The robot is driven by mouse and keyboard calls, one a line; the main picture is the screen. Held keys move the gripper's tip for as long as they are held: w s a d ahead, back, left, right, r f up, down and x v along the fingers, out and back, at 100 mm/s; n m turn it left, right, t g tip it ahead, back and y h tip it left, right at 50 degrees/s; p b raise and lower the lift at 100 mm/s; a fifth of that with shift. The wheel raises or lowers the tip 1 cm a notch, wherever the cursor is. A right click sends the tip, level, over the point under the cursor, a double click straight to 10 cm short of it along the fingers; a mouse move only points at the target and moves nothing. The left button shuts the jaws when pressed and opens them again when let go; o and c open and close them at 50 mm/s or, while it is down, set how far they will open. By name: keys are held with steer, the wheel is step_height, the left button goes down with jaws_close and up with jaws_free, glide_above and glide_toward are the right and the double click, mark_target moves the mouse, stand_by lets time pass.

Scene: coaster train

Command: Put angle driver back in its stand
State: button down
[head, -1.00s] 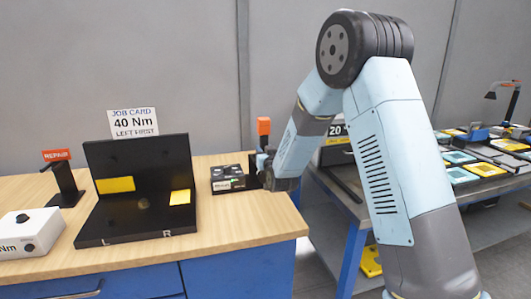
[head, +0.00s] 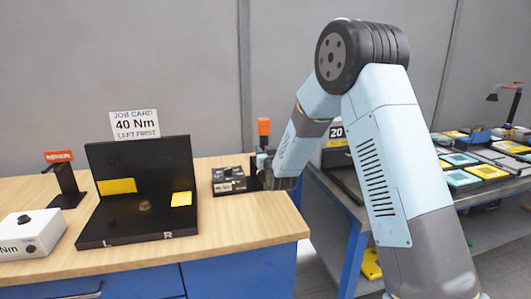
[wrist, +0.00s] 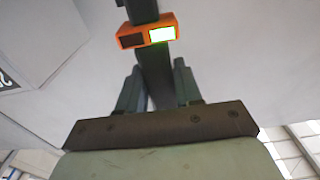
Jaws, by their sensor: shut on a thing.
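The angle driver shows in the head view as an orange block (head: 264,127) on a dark upright shaft, above the right part of the wooden bench. In the wrist view its orange head (wrist: 128,40) has a lit green window and a dark one. Its black body (wrist: 154,72) runs down between my fingers. My gripper (wrist: 158,88) is shut on this body; in the head view my gripper (head: 264,160) is low near the bench's right end. A dark upright piece beside my gripper may be part of the stand; I cannot tell. The driver's lower end is hidden.
A small black box (head: 229,188) stands just left of my gripper. The bench front right is clear. Another bench (head: 345,203) stands right.

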steer(key=shift+x, duration=2.6)
stand_by(0.6)
steer(key=shift+f, duration=0.7)
stand_by(1.3)
steer(key=c, duration=0.7)
jaws_free()
steer(key=shift+f, duration=0.1)
steer(key=shift+s+f, duration=0.1)
steer(key=shift+f, duration=0.05)
steer(key=r+v, duration=0.1)
steer(key=v, duration=1.2)
steer(key=s+d+r+m+g+h, duration=0.1)
steer(key=s+d+r+g+h, duration=0.35)
steer(key=s+d+r, duration=0.8)
steer(key=s+d+g, duration=0.2)
steer(key=s+d, duration=0.1)
steer(key=s, duration=0.7)
steer(key=s+d+m+g, duration=0.1)
steer(key=s+d+g, duration=0.2)
steer(key=s, duration=0.7)
steer(key=s+d+m+g, duration=0.1)
steer(key=s+d+g, duration=0.1)
steer(key=s+d, duration=0.3)
steer(key=shift+s+r+g+h, duration=0.1)
steer(key=shift+s+g+h, duration=0.1)
steer(key=shift+s, duration=1)
steer(key=shift+s+r+g+h, duration=0.1)
steer(key=shift+s+g+h, duration=0.05)
steer(key=shift+s, duration=1.05)
